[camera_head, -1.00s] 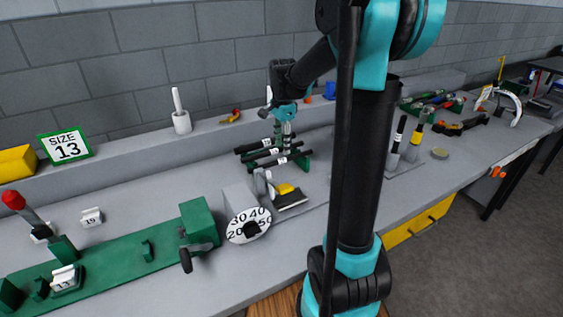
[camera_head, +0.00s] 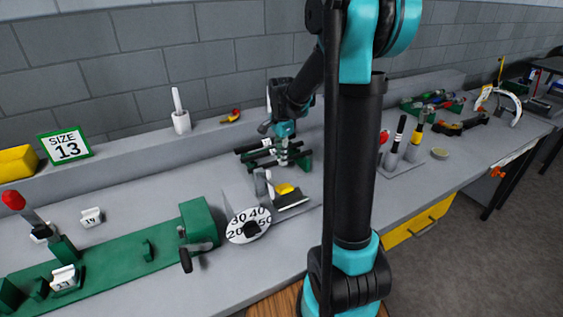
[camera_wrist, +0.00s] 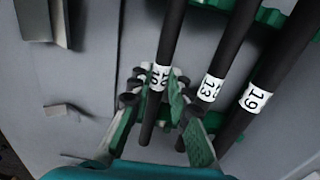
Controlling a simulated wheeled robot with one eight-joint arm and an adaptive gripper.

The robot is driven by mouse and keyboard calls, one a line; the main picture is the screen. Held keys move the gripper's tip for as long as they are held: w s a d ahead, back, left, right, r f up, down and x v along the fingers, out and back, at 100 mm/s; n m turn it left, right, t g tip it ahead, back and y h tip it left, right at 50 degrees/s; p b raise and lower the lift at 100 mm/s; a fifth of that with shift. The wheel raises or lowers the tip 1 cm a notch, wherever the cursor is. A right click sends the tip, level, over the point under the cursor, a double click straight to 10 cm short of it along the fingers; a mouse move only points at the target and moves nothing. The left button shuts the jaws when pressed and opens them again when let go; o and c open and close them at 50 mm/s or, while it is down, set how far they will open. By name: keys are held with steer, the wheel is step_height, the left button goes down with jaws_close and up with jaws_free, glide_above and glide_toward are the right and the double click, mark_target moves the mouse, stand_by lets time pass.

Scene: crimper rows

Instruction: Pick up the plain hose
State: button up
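Several black hoses with white number labels lie side by side on a green rack (camera_head: 305,160) at mid-bench. In the wrist view three show: the left hose (camera_wrist: 172,35), its number hard to read, the middle hose (camera_wrist: 232,50) marked 13, and the right hose (camera_wrist: 285,65) marked 19. I cannot make out a hose without a label. My gripper (camera_head: 283,160) is down at the rack. In the wrist view its fingers (camera_wrist: 161,78) are apart, one on each side of the left hose at its label. I see no clear grip on it.
A dial (camera_head: 248,226) and a green bench fixture (camera_head: 120,249) stand in front and to the left. A SIZE 13 sign (camera_head: 65,146) stands at the back left. Upright-handled tools (camera_head: 398,135) stand right of my arm.

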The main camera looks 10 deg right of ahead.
jaws_close()
steer(key=shift+r, duration=0.15)
